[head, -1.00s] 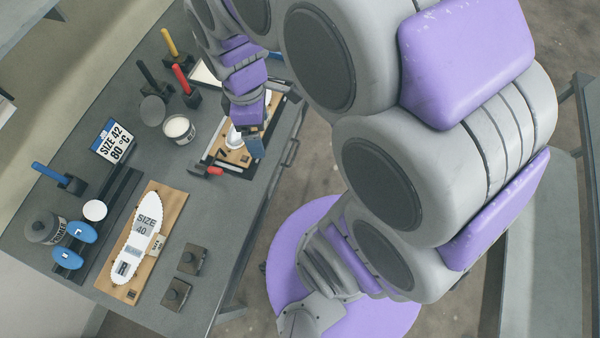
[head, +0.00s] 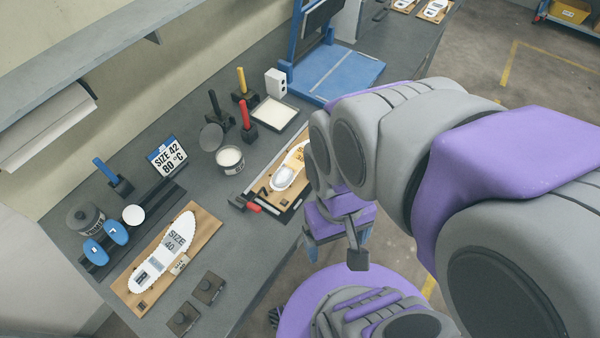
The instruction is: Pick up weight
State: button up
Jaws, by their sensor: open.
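Two dark square weights with round knobs, a rear weight (head: 208,288) and a front weight (head: 183,320), sit on the grey bench near its front edge, to the right of the size 40 board. Nothing covers them. My gripper (head: 340,250) hangs past the bench's front edge, to the right of and apart from both weights. It is open, and no object shows in it. My arm partly hides it.
The size 40 insole board (head: 205,228) lies left of the weights. A second insole board (head: 268,187) with a red-handled tool (head: 254,208) lies farther back, partly behind my arm. A blue press (head: 340,75) stands at the back. Bare bench (head: 240,250) lies beside the weights.

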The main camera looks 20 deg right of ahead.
aim_at(206, 291)
jog(key=k+j+u, duration=0.1)
jog(key=u, duration=0.3)
jog(key=j+u, duration=0.1)
jog(key=u, duration=0.3)
jog(key=k+j+u, duration=0.1)
jog(key=u, duration=0.3)
